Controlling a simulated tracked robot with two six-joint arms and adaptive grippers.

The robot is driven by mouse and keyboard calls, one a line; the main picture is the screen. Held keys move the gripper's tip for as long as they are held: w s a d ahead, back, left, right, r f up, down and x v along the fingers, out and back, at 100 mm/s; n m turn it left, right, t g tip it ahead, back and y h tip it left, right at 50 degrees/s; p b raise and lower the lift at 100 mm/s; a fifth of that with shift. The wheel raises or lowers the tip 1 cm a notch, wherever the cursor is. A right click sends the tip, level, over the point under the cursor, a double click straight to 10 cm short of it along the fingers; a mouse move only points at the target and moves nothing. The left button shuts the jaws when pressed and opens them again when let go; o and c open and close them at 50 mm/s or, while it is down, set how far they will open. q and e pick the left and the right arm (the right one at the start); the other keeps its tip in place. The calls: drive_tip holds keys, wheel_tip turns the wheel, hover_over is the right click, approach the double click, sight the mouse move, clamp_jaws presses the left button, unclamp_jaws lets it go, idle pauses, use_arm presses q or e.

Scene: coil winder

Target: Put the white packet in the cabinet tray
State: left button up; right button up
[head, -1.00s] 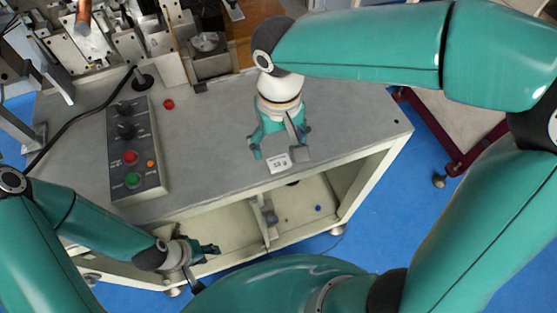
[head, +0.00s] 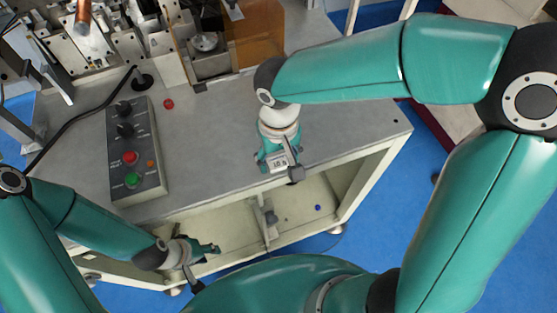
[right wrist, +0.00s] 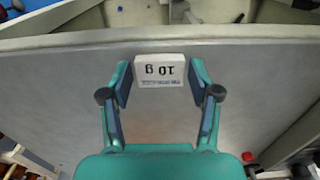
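The open-fronted cream cabinet (head: 225,226) is below the tabletop; which part is the tray I cannot tell. My left gripper (head: 208,268) is open and empty in front of the cabinet's left part.
A control box (head: 136,150) with knobs and buttons stands at the left of the table. A red button-like piece (head: 168,104) lies beside it. Winder machinery (head: 205,45) fills the back. A divider (head: 268,222) splits the cabinet, and a small blue dot (head: 318,208) shows inside.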

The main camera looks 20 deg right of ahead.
drive_tip(key=c, duration=0.5)
drive_tip(key=shift+r, duration=0.1)
drive_tip(key=shift+c, duration=0.2)
